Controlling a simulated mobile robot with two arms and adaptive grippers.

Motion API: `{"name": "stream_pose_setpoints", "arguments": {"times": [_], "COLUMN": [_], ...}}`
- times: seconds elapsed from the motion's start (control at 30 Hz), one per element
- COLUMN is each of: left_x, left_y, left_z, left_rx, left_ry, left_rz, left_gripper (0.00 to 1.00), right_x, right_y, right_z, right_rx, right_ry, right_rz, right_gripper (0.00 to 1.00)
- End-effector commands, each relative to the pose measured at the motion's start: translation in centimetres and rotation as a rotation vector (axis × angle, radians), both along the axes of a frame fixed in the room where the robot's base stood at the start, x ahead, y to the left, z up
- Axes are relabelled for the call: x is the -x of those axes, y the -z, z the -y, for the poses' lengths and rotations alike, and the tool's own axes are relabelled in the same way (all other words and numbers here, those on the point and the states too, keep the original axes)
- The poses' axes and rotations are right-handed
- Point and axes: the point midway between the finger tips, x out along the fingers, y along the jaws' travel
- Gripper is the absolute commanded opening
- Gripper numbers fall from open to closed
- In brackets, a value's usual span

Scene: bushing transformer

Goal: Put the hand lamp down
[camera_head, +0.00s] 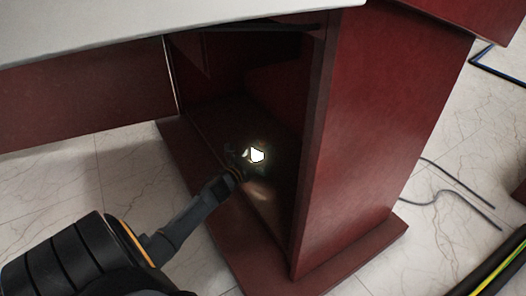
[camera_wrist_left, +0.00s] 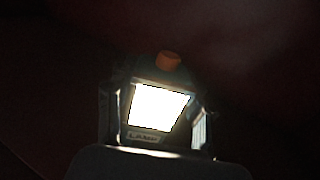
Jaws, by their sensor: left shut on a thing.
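The hand lamp (camera_head: 257,155) shows as a bright lit face inside the dark red cabinet opening in the head view. In the left wrist view the lamp (camera_wrist_left: 158,107) is lit, with a dark body, an orange knob on top and a label reading "LAMP". My left gripper (camera_head: 243,165) reaches into the cabinet from the lower left and is shut on the lamp. Its fingers are hard to make out in the dark. I cannot tell whether the lamp touches the cabinet floor (camera_head: 222,122). My right gripper is not in view.
The cabinet's right side wall (camera_head: 375,120) stands close to the right of the lamp. A pale top (camera_head: 150,25) overhangs the opening. Thin dark cables (camera_head: 455,190) and a thick black cable with a yellow-green stripe (camera_head: 500,270) lie on the marble floor at right.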

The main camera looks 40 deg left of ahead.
Motion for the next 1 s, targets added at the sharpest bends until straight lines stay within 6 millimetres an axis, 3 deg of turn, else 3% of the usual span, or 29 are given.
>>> {"name": "stream_pose_setpoints", "arguments": {"times": [0.4, 0.43, 0.53, 0.93, 1.0], "left_x": [0.1, 0.1, 0.1, 0.1, 1.0], "left_y": [0.6, 0.7, 0.6, 0.1, 0.2], "left_z": [0.3, 0.3, 0.3, 0.3, 0.5], "left_rx": [-0.002, -0.002, -0.002, -0.002, 0.001], "left_ry": [0.0, -0.001, -0.001, 0.0, 0.0], "left_rz": [0.004, 0.003, 0.003, 0.002, 0.001], "left_gripper": [0.12, 0.54, 0.74, 0.74, 0.74], "right_x": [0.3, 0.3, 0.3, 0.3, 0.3], "right_y": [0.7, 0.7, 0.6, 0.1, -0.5], "right_z": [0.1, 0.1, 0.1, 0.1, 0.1], "right_rx": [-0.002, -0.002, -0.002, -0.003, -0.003], "right_ry": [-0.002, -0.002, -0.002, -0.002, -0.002], "right_rz": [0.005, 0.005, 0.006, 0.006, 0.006], "right_gripper": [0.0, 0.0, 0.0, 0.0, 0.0]}}
